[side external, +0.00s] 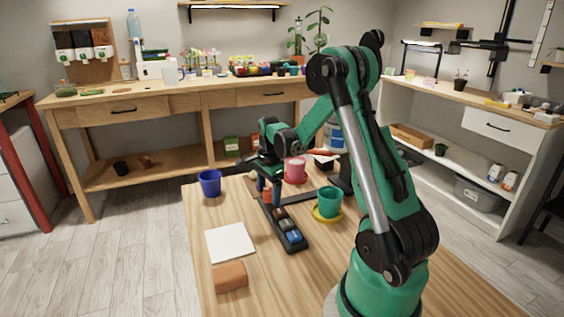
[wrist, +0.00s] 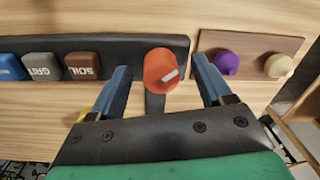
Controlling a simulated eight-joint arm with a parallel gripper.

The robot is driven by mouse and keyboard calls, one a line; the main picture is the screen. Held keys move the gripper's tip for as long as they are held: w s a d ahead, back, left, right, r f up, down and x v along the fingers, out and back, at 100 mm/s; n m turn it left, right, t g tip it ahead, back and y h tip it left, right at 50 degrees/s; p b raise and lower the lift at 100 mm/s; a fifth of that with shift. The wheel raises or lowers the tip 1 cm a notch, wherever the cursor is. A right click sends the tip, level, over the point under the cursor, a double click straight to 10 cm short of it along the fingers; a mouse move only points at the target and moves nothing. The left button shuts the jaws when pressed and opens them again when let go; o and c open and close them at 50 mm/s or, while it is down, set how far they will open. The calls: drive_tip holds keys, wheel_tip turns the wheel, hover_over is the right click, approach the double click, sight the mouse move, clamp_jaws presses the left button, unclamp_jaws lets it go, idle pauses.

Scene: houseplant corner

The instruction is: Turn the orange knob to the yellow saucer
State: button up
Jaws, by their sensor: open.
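The orange knob (wrist: 159,66) sits at the end of a dark strip (wrist: 125,47) in the wrist view. Its white mark lies on its lower right part, slanting. In the side view the knob (side external: 267,196) is partly hidden by my gripper. My gripper (wrist: 161,68) is open, with one blue finger on each side of the knob; gaps show between fingers and knob. The yellow saucer (side external: 328,221) is under a teal pot (side external: 330,201), right of the strip in the side view. A bit of yellow shows behind the left finger in the wrist view.
The strip carries a brown SOIL block (wrist: 82,66), a grey GRIT block (wrist: 43,67) and a blue block (wrist: 10,68). A wooden board holds purple (wrist: 226,62) and cream (wrist: 278,66) pieces. A pink pot (side external: 295,168), blue pot (side external: 209,183) and white sheet (side external: 230,242) stand around.

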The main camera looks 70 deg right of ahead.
clamp_jaws()
drive_tip(key=shift+n, duration=0.4)
drive_tip(key=n, duration=0.9)
drive_tip(key=shift+d+y, duration=0.1)
drive_tip(key=shift+y, duration=0.2)
drive_tip(key=n, duration=0.5)
drive_tip(key=shift+n, duration=2.5)
